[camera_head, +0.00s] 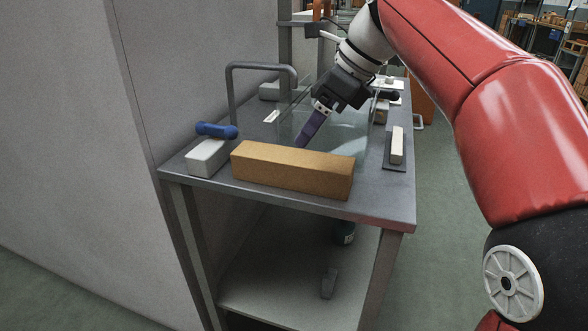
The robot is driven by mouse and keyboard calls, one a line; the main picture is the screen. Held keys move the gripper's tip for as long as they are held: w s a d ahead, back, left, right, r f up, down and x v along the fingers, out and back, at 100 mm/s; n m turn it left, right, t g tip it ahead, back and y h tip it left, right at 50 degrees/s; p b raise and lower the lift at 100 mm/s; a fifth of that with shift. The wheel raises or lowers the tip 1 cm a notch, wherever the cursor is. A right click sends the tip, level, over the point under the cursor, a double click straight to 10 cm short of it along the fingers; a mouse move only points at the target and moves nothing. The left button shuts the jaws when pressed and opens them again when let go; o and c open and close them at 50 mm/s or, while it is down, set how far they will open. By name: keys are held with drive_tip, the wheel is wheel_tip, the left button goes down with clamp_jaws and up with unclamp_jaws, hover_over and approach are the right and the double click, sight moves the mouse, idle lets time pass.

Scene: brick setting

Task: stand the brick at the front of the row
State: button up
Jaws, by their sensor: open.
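A long tan block (292,170) lies along the front edge of the grey metal table (386,207). A pale brick (397,145) is on a dark mat (397,165) at the right edge. Another pale brick (382,112) is farther back on that side, partly hidden. A whitish brick (207,158) lies at the front left, with a blue dumbbell-shaped thing (216,130) over it. My gripper (304,142) points down behind the tan block, open, with nothing visible held. Its fingertips are close to the block's top edge in the picture; I cannot tell whether they touch it.
A grey pipe handle (262,67) rises at the left back, with a greyish block (270,90) near it. A clear panel (346,133) stands mid-table. A small white piece (271,116) lies left of my gripper. A lower shelf (290,282) holds small items. A wall (190,60) borders the left.

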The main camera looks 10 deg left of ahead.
sight(292, 155)
drive_tip(key=b+x, duration=0.2)
drive_tip(key=x, duration=0.9)
drive_tip(key=shift+w+d+f, duration=0.1)
drive_tip(key=shift+f, duration=0.1)
drive_tip(key=c, duration=1.4)
drive_tip(key=shift+r, duration=0.1)
drive_tip(key=shift+c, duration=1.2)
